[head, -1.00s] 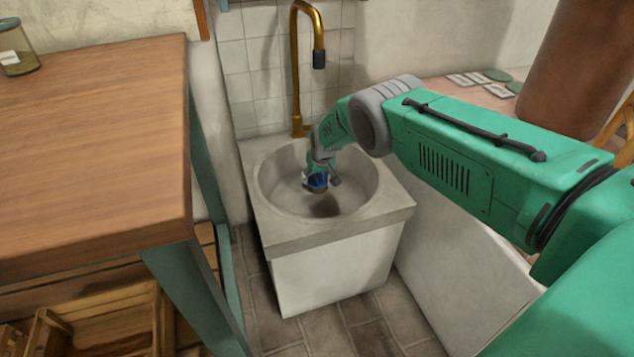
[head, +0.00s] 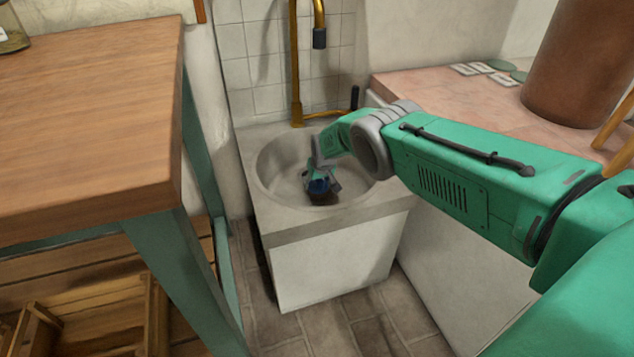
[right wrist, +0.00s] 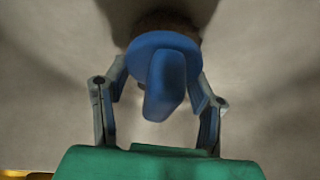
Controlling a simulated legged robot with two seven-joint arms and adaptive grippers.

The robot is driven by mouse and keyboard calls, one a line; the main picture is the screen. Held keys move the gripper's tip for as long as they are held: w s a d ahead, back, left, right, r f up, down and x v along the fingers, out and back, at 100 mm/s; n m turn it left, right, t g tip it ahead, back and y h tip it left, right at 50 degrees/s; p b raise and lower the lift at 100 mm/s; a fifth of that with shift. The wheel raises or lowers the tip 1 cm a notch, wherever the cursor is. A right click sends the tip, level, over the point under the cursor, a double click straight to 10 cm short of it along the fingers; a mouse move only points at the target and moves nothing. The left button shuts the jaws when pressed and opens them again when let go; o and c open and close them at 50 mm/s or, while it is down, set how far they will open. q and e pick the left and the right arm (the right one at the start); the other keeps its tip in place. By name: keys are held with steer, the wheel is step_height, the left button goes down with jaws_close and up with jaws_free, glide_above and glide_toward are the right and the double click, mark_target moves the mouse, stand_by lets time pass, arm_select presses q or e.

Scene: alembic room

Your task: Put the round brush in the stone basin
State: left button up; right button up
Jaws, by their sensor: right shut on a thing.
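The stone basin (head: 266,178) is a round bowl in a pale square block below a brass tap. My right gripper (head: 320,184) reaches down inside the bowl and is shut on the round brush (head: 319,187). In the right wrist view, the brush's blue handle and round blue head (right wrist: 165,75) sit between the two fingers of the right gripper (right wrist: 160,92). Its brown bristles point away from me, close to the basin's pale surface. I cannot tell whether the bristles touch it. My left gripper is not in view.
A brass tap (head: 296,70) rises behind the basin. A wooden table (head: 85,120) with teal legs stands at the left, with wooden crates (head: 85,310) below it. A pinkish counter (head: 450,105) at the right holds a large brown cylinder (head: 580,65).

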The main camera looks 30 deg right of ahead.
steer(key=shift+f, duration=0.4)
steer(key=o, duration=1.3)
steer(key=shift+o, duration=0.2)
steer(key=shift+s+r, duration=0.15)
steer(key=shift+r, duration=0.5)
steer(key=v, duration=1)
steer(key=shift+s+r, duration=0.2)
steer(key=shift+r, duration=0.1)
